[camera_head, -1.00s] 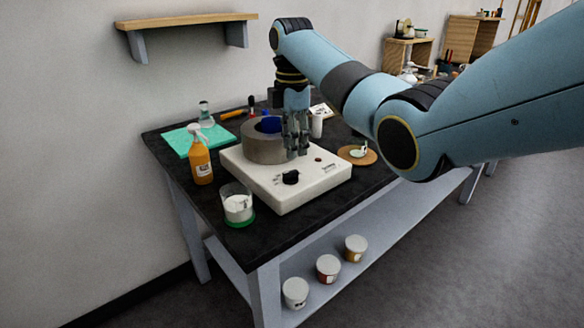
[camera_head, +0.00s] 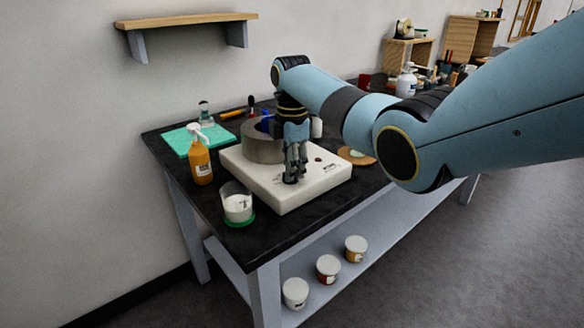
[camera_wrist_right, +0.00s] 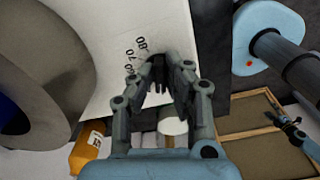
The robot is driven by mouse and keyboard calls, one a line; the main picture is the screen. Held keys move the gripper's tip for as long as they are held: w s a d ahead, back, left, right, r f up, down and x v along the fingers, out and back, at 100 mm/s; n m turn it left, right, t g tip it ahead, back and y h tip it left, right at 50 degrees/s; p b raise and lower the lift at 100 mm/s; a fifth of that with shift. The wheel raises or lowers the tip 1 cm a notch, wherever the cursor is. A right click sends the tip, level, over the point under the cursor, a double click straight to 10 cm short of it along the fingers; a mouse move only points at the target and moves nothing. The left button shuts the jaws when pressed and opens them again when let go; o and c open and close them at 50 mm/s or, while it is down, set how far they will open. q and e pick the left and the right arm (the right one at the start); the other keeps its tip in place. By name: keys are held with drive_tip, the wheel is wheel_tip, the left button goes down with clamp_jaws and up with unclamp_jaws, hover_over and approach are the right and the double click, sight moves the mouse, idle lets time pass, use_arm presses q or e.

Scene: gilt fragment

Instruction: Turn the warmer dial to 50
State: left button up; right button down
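The warmer (camera_head: 312,190) is a white block on the black table with a grey ring-shaped vessel (camera_head: 262,142) on top. Its dial was black on the front of the top face; my right gripper's fingers hide it in the head view. My right gripper (camera_head: 292,179) points down at the dial's spot. In the right wrist view its fingertips (camera_wrist_right: 159,72) are around a dark part, apparently the dial; whether they grip it is unclear. Printed numbers, including 70 and 80 (camera_wrist_right: 136,47), show beside the fingertips. My left gripper (camera_wrist_right: 288,126) appears small at the right of the wrist view.
An orange spray bottle (camera_head: 201,165) and a beaker of white material (camera_head: 237,206) stand left of the warmer. A teal mat (camera_head: 183,142) lies behind the bottle. A round wooden coaster (camera_head: 352,154) lies to the right. Several tubs are on the lower shelf (camera_head: 343,283).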

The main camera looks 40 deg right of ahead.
idle(0.4)
drive_tip(key=m+p, duration=0.2)
drive_tip(key=shift+r+p, duration=0.2)
drive_tip(key=shift+p, duration=0.2)
drive_tip(key=m+p, duration=0.2)
drive_tip(key=m, duration=0.1)
drive_tip(key=m+p, duration=0.1)
drive_tip(key=m, duration=0.2)
drive_tip(key=shift+s+a+f+m, duration=0.1)
drive_tip(key=shift+m, duration=0.2)
drive_tip(key=shift+m+p, duration=0.75)
drive_tip(key=shift+m, duration=0.75)
drive_tip(key=c, duration=1.4)
unclamp_jaws()
drive_tip(key=shift+f, duration=0.1)
drive_tip(key=shift+o, duration=0.2)
